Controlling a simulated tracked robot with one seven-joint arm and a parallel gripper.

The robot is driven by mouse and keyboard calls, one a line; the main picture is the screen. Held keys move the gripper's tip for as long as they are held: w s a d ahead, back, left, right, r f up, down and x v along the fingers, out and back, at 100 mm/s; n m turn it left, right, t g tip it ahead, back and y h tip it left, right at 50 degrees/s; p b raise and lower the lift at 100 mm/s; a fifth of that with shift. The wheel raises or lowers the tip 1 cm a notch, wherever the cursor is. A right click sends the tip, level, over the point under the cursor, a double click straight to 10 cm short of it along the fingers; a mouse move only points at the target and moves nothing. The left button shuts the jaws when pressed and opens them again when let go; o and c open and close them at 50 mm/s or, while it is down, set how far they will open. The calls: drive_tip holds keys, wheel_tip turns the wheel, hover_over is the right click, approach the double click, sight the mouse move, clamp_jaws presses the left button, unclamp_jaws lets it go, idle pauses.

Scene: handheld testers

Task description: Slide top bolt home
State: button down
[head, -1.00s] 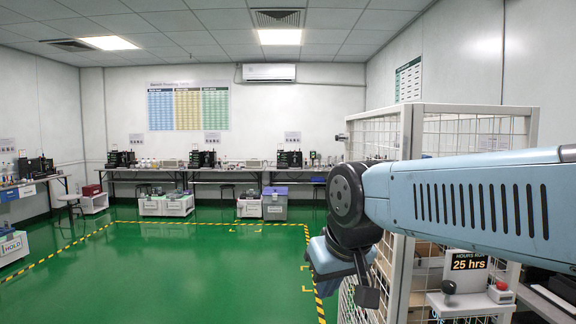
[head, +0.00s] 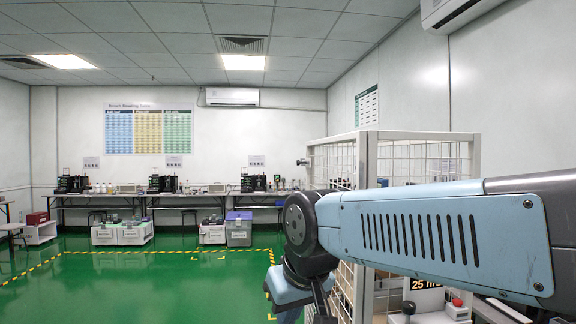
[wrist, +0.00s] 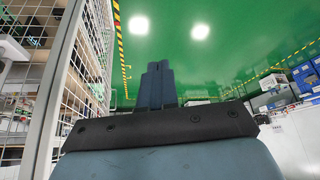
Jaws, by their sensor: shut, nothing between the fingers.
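A small dark and metal fitting (head: 302,162) sticks out from the top left corner of the white mesh cage (head: 366,170) in the head view. It may be the top bolt, but it is too small to tell. In the wrist view, my gripper (wrist: 158,68) shows as two dark blue fingers, shut together with nothing between them. The cage's mesh panel and white post (wrist: 62,80) stand to the left of the fingers, apart from them. No bolt can be made out in the wrist view. In the head view my fingers cannot be made out.
My blue arm crosses in front of the cage and hides much of it. A red button (head: 457,302) and a sign (head: 426,284) sit behind and below the arm. Green floor (head: 130,285) lies open at the left. Benches (head: 170,198) line the far wall.

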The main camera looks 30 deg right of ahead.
sight(298, 163)
drive_tip(key=c, duration=1.8)
unclamp_jaws()
drive_tip(key=shift+c, duration=0.2)
